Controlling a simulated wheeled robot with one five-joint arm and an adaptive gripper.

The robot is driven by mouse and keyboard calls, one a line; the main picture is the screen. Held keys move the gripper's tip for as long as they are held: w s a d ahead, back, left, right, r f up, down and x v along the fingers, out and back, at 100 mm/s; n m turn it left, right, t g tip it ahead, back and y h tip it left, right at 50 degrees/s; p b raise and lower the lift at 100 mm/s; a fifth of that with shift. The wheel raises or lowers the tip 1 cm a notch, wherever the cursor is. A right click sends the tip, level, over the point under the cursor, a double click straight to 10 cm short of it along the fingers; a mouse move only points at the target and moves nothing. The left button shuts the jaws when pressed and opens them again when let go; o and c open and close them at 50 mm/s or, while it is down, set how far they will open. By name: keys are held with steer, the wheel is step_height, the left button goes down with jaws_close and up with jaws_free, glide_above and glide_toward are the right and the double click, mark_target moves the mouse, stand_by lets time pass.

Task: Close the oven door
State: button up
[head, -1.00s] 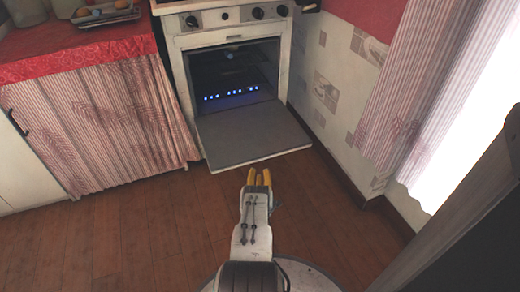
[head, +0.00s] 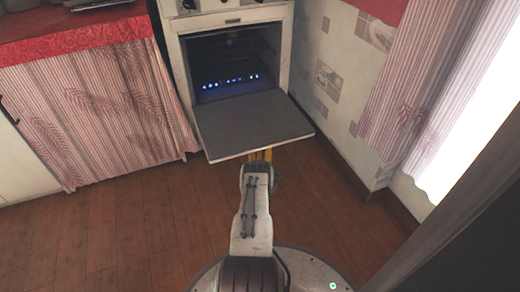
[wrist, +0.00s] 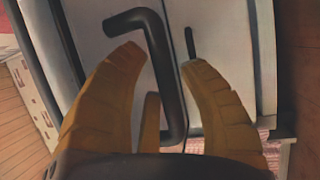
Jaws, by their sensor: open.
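The oven (head: 175,62) stands at the top middle of the head view. Its door (head: 250,122) is folded down, wide open and roughly level, with a grey inner face. My gripper (head: 261,155) is at the middle of the door's front edge, its yellow fingers largely hidden there; I cannot tell whether they touch it. In the wrist view my gripper (wrist: 165,55) has its fingers spread apart. A black bent handle (wrist: 153,75) on a pale panel shows between and beyond them; I cannot tell which part it belongs to.
A counter with a red cloth (head: 70,35) and a striped curtain (head: 95,115) stands left of the oven. A tiled wall (head: 335,85) and a window curtain (head: 425,90) are at the right. Wooden floor (head: 130,230) is clear left of my base.

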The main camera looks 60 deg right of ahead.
steer(key=shift+o, duration=0.4)
steer(key=shift+d, duration=0.1)
jaws_close()
